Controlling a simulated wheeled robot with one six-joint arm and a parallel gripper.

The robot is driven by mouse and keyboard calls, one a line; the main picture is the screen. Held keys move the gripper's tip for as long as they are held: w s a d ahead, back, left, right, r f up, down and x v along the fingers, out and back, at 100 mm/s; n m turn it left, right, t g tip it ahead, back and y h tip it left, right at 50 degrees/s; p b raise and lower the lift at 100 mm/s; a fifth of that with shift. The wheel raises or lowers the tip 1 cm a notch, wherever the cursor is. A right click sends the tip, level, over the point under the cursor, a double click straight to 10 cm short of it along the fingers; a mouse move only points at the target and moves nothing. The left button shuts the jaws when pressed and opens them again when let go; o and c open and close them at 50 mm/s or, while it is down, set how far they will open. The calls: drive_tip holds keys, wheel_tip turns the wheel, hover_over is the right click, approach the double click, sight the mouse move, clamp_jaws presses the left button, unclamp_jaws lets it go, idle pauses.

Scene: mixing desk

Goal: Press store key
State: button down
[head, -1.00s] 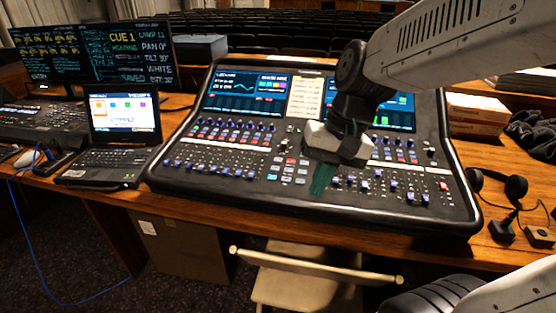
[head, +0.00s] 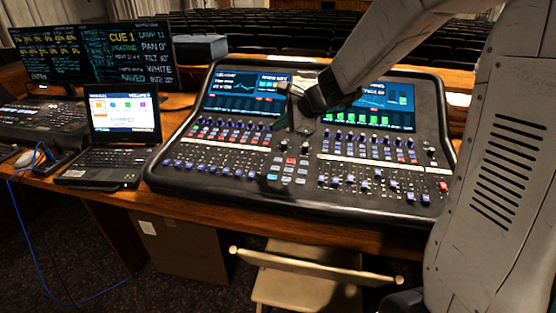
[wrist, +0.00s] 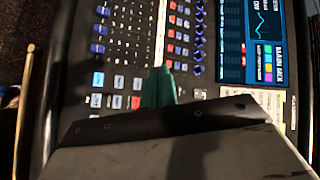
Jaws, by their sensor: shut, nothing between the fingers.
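The mixing console (head: 215,189) stands on the wooden desk. Key labels are too small to read, so I cannot tell which is the store key. My gripper (head: 284,122) is over the console's upper middle, its green fingers shut and empty.
Faders and knobs (head: 215,168) flank the keypad, and screens (head: 235,92) line the console's back. A folding chair (head: 310,276) is in front.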

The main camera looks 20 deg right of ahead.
sight(281, 161)
drive_tip(key=shift+f, duration=0.1)
drive_tip(key=shift+w+d+f, duration=0.15)
drive_tip(key=shift+w+f, duration=0.05)
drive_tip(key=shift+f, duration=1.95)
drive_tip(key=shift+w+d+f, duration=0.1)
drive_tip(key=shift+w+f, duration=0.05)
drive_tip(key=shift+f, duration=2)
drive_tip(key=shift+f, duration=0.1)
drive_tip(key=shift+f, duration=0.3)
drive_tip(key=shift+f, duration=0.35)
drive_tip(key=shift+r, duration=0.75)
drive_tip(key=shift+r, duration=0.1)
